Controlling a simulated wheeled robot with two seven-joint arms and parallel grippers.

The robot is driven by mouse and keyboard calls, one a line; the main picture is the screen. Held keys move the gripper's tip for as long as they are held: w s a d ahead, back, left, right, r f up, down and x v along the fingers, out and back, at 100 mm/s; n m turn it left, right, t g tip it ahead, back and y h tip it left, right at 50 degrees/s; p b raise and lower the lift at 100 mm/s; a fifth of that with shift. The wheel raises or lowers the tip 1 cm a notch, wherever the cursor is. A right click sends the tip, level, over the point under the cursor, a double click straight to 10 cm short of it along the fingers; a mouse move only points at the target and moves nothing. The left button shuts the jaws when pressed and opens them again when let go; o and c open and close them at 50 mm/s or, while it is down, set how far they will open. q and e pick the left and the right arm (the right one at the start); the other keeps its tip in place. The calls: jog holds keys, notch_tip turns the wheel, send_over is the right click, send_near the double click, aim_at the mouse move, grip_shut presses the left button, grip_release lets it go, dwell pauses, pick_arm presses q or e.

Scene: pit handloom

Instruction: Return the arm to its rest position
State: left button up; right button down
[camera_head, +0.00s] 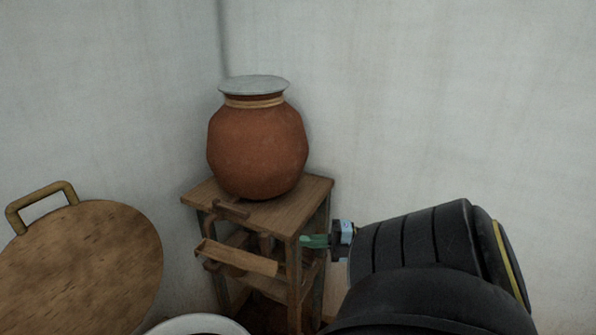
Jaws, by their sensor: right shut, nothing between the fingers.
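My right arm comes in from the lower right, dark with a yellow band. Its gripper (314,241), with green fingertips, points left at the front right leg of a wooden stand (310,192). The fingers are shut with nothing held. I cannot tell whether the fingertips touch the stand. My left gripper is not in view.
A brown clay pot (257,147) with a grey lid (254,85) stands on the stand. A wooden piece (236,257) juts from the stand's front. A round wooden board (75,270) with a handle is at left, a white rim (197,322) below. Pale walls close the corner.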

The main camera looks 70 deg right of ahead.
jog(key=shift+d, duration=0.2)
dwell(0.5)
jog(key=s+a+f+m+g+h, duration=0.25)
jog(key=f+m, duration=0.25)
jog(key=f, duration=0.5)
jog(key=s+a+f+m+g+h, duration=0.2)
jog(key=s+a+f+m+h, duration=0.15)
jog(key=f, duration=0.55)
jog(key=s+a+f+m+g+h, duration=0.25)
jog(key=f+m, duration=0.35)
jog(key=f, duration=0.4)
jog(key=s+a+f+m+g, duration=0.1)
jog(key=s+a+f+g, duration=0.2)
jog(key=a, duration=0.6)
jog(key=s+a+f+m+g+y, duration=0.1)
jog(key=s+a+f+m+g, duration=0.1)
jog(key=s+a+f, duration=0.3)
jog(key=s+a+f+m+g, duration=0.2)
jog(key=a+f, duration=0.4)
jog(key=a, duration=0.8)
jog(key=shift+s+f+g+y, duration=0.3)
jog(key=shift+s+g, duration=0.5)
jog(key=shift+s, duration=0.45)
jog(key=shift+s+m, duration=0.1)
jog(key=shift+m, duration=0.15)
